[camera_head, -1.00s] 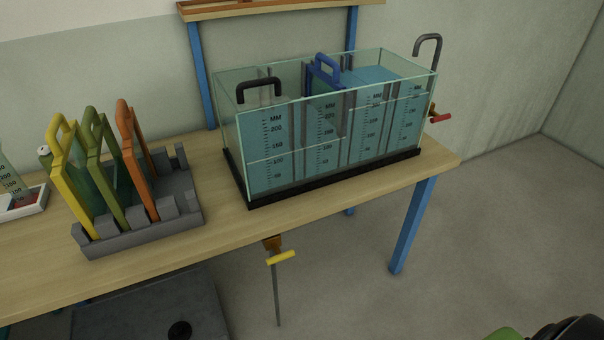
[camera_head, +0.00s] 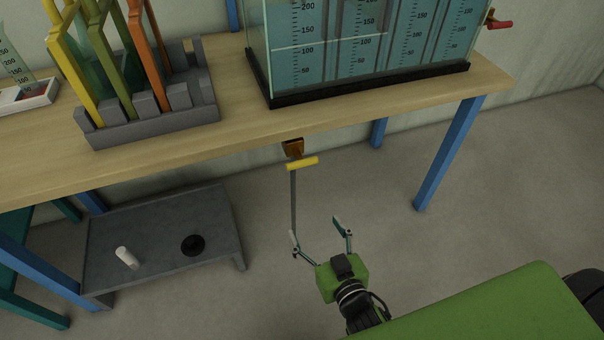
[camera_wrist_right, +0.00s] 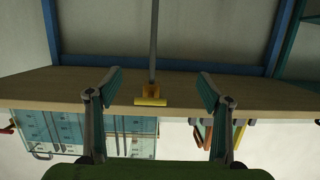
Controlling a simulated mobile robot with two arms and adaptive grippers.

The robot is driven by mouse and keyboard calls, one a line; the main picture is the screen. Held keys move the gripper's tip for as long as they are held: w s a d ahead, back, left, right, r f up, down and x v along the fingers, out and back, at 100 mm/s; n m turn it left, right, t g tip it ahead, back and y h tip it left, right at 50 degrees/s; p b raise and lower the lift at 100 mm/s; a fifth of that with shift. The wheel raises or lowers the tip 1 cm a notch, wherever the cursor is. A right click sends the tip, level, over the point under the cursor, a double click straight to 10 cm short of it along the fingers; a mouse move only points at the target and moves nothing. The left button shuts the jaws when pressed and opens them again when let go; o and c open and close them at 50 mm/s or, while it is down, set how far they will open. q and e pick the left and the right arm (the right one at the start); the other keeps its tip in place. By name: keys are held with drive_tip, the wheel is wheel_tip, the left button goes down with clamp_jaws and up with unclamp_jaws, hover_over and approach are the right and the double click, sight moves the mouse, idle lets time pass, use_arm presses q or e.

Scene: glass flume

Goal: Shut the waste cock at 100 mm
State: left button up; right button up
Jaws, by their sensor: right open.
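The waste cock has a brass body (camera_head: 293,148) under the bench's front edge, a yellow handle (camera_head: 302,163) lying crosswise, and a thin grey pipe (camera_head: 293,205) hanging down. My right gripper (camera_head: 315,228) is open and empty, below the handle in the head view. In the right wrist view the handle (camera_wrist_right: 150,97) shows beyond the two spread fingers (camera_wrist_right: 160,78), apart from both. The glass tank (camera_head: 350,40) stands on the bench. A pale line on its left bay, possibly the water level, lies near the 100 mark. My left gripper is not in view.
The bench top (camera_head: 235,100) overhangs the cock. A grey slotted rack (camera_head: 150,125) holds yellow, green and orange gates. A low grey platform (camera_head: 165,225) carries a white cylinder and a black round thing. A blue bench leg (camera_head: 450,150) stands right; floor between is open.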

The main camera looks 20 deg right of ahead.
sight(303, 165)
wheel_tip(303, 165, up, 10)
drive_tip(key=d+f+t+b, duration=0.1)
drive_tip(key=t, duration=0.2)
drive_tip(key=w, duration=1.3)
drive_tip(key=shift+a+r, duration=0.1)
drive_tip(key=shift+r, duration=0.1)
drive_tip(key=shift+w, duration=0.65)
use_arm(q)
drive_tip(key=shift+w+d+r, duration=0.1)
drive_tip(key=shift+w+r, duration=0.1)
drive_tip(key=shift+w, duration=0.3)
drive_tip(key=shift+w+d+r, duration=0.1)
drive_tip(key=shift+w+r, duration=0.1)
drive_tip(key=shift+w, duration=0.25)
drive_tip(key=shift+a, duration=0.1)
use_arm(e)
drive_tip(key=c, duration=1.1)
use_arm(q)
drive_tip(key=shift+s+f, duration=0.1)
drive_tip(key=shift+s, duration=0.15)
